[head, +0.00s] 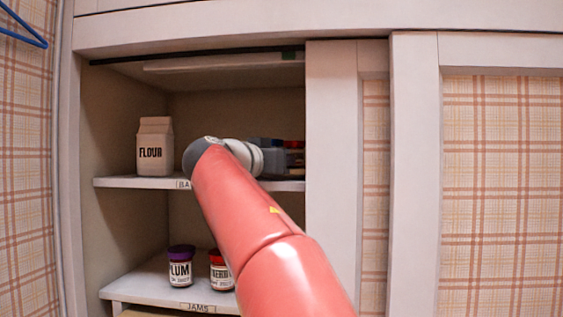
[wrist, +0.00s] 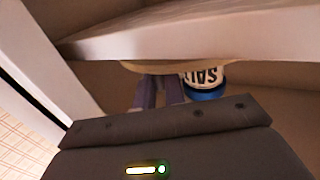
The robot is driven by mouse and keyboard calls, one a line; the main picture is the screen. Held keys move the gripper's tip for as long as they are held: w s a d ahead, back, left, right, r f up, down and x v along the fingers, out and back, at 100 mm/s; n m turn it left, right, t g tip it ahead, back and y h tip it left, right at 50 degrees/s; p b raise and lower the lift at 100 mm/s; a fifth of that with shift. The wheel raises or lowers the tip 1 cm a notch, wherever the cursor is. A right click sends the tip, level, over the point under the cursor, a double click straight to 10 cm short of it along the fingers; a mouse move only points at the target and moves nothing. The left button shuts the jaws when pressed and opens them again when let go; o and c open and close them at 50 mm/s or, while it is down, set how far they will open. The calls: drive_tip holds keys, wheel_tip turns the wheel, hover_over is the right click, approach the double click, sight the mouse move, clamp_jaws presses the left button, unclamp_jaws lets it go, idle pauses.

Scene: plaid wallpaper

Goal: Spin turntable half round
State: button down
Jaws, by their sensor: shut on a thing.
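The turntable shows in the wrist view as a thin tan rim (wrist: 133,66) along the shelf edge; most of it is hidden. A salt jar (wrist: 205,77) with a blue lid stands on it, upside down in this picture. My gripper (wrist: 160,78) reaches the rim with its two fingers, left of the salt jar, and is shut on the rim. In the head view the gripper body is a grey shape on the upper shelf, partly behind my red arm, and the turntable is hidden there.
A flour carton (head: 155,146) stands left on the upper shelf (head: 125,182). Jars with dark and red parts (head: 294,150) show right of my gripper. A plum jar (head: 181,268) and a red-lidded jar (head: 220,272) stand below. A sliding door (head: 332,180) closes the right side.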

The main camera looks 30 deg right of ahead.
drive_tip(key=shift+s+d+f+b, duration=0.2)
drive_tip(key=shift+s+d+b, duration=0.25)
drive_tip(key=shift+d+b, duration=0.3)
drive_tip(key=shift+s+d+r, duration=0.1)
drive_tip(key=shift+d, duration=0.2)
drive_tip(key=shift+r, duration=0.1)
drive_tip(key=c, duration=1.6)
unclamp_jaws()
drive_tip(key=shift+a, duration=0.1)
drive_tip(key=b+v, duration=0.1)
drive_tip(key=v, duration=0.6)
drive_tip(key=shift+s+a+b, duration=0.2)
drive_tip(key=shift+a+b, duration=0.1)
drive_tip(key=shift+b, duration=0.05)
